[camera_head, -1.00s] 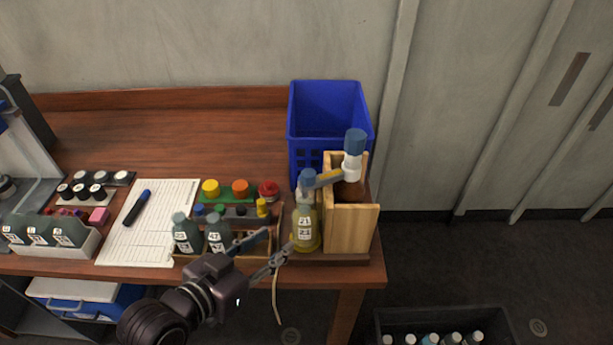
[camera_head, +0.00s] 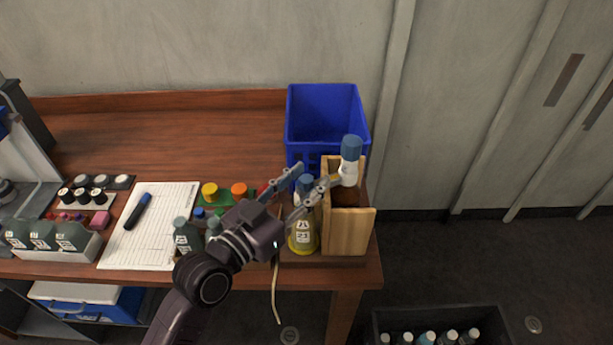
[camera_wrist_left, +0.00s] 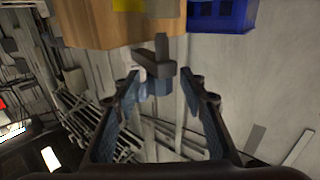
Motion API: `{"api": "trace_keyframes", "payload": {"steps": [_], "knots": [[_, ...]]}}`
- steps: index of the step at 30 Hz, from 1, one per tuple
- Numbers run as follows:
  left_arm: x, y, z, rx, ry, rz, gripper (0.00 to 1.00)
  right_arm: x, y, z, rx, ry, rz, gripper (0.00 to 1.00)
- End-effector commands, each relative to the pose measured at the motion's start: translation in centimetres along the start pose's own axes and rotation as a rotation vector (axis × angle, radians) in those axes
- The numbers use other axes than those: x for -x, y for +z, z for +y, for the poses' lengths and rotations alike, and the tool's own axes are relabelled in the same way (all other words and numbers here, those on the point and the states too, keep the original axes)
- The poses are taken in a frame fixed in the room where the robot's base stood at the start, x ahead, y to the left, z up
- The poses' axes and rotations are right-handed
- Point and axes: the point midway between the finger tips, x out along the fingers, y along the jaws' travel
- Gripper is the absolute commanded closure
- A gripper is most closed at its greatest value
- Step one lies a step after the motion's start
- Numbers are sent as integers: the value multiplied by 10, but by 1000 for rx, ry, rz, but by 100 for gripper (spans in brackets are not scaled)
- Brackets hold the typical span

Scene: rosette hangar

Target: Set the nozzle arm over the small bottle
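The dispenser's blue-and-white pump head (camera_head: 350,160) rises from a wooden box at the table's right end. Its nozzle arm points left and is mostly hidden behind my left gripper. A small bottle (camera_head: 303,238) with yellow liquid and a blue top stands upright just left of the box. My left gripper (camera_head: 318,174) is open, its fingers above and around the small bottle's top, beside the pump head. In the left wrist view, a dark grey bar (camera_wrist_left: 155,65) and a blue-and-white part show between the parted fingers (camera_wrist_left: 160,88). I cannot tell whether they touch. My right gripper is out of view.
The wooden box (camera_head: 345,234) stands close to the right edge. A blue crate (camera_head: 325,115) is behind it. Dark bottles (camera_head: 186,236) and a rack with coloured caps (camera_head: 225,193) stand left of the small bottle. The table's back left is clear.

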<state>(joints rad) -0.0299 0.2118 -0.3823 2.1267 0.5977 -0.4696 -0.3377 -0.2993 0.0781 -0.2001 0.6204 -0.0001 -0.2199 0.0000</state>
Motion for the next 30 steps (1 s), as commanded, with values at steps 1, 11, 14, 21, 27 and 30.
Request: {"api": "trace_keyframes", "payload": {"steps": [1, 11, 14, 21, 27, 30], "knots": [[-2, 0, 0, 0, 0, 1, 61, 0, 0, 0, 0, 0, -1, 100], [-2, 0, 0, 0, 0, 0, 73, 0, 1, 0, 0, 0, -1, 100], [-2, 0, 0, 0, 0, 0, 84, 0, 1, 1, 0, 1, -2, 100], [-1, 0, 0, 0, 0, -1, 100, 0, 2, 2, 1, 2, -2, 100], [-1, 1, 0, 0, 0, -1, 100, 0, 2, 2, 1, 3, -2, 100], [0, 1, -1, 0, 0, -1, 100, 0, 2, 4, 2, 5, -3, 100]]}}
